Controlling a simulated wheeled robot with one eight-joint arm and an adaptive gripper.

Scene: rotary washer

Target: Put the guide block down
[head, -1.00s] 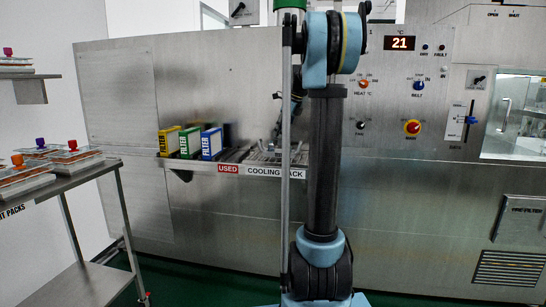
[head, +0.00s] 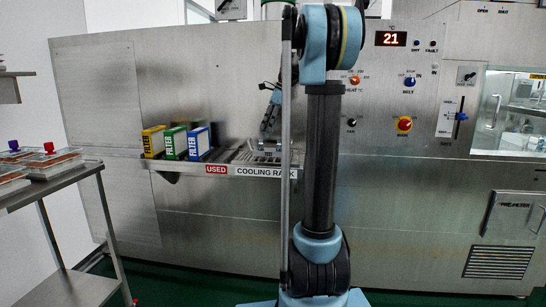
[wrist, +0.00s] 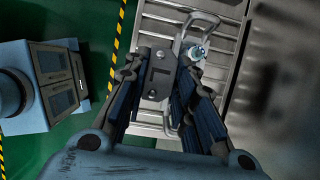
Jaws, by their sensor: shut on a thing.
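The guide block seems to be the grey metal block with dark holes (wrist: 160,76) between my fingers in the wrist view. My gripper (wrist: 162,62) is shut on it, with one blue-black finger on each side. In the head view my gripper (head: 267,128) is low over the right part of the cooling rack (head: 240,156), partly behind my own arm. The slatted rack also shows beneath the block in the wrist view (wrist: 220,62). I cannot tell whether the block touches the slats. The block is too small to make out in the head view.
A bent metal loop (wrist: 203,16) and a round clear-and-metal fitting (wrist: 196,51) are close beside the block. Yellow (head: 153,142), green (head: 174,143) and blue (head: 199,143) filter boxes stand on the shelf's left. A steel side table (head: 75,180) stands at left.

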